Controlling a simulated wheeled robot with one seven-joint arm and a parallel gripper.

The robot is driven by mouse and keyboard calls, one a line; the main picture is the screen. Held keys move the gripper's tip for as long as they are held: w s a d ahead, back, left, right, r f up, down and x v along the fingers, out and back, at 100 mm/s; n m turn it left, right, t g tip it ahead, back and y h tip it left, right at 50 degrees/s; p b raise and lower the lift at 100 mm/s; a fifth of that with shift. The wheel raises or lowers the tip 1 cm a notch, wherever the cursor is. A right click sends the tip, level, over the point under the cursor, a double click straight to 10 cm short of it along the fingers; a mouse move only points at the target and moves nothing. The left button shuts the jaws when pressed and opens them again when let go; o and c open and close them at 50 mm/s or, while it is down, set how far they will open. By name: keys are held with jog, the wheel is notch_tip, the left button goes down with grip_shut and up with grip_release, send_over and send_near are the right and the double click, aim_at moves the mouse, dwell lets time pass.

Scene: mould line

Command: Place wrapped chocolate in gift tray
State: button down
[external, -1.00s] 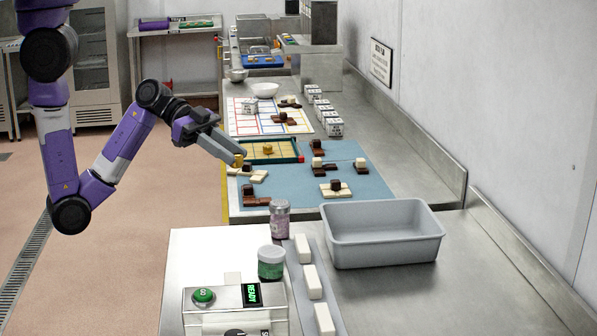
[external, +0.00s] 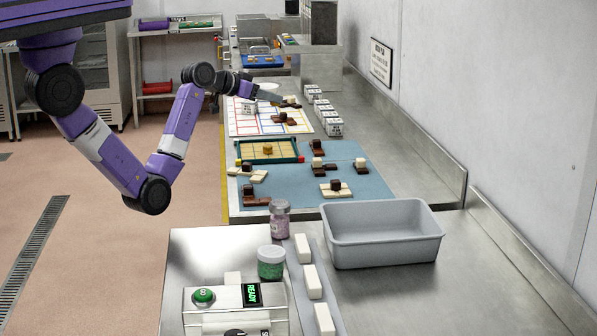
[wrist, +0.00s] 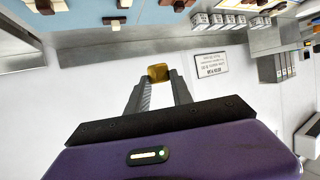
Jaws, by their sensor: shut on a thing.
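The gift tray (external: 268,159) has a dark green rim and a tan, gridded floor. One gold wrapped chocolate (external: 267,150) sits near its middle. My gripper (external: 281,100) is beyond the tray in the external view, over the area of the gridded sheet and clear of the tray. In the wrist view my gripper (wrist: 158,77) is shut on another gold wrapped chocolate (wrist: 158,71), which sits between the fingertips. That held chocolate cannot be made out in the external view.
A blue mat (external: 290,190) carries several brown and cream chocolates. A gridded white sheet (external: 245,122), several white boxes (external: 334,127) and a bowl stand farther back. A grey bin (external: 383,255) and jars stand nearer. The wall with a sign (wrist: 211,64) bounds the right side.

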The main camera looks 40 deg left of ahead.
jog(key=w+a+n+y, duration=0.5)
jog(key=a+y, duration=0.1)
jog(key=a, duration=0.3)
notch_tip(320, 180, down, 20)
jog(key=shift+w+a+f, duration=0.1)
jog(key=shift+w+a, duration=0.05)
jog(key=shift+f, duration=0.2)
jog(key=c, duration=1.1)
grip_release()
jog(key=shift+r, duration=0.1)
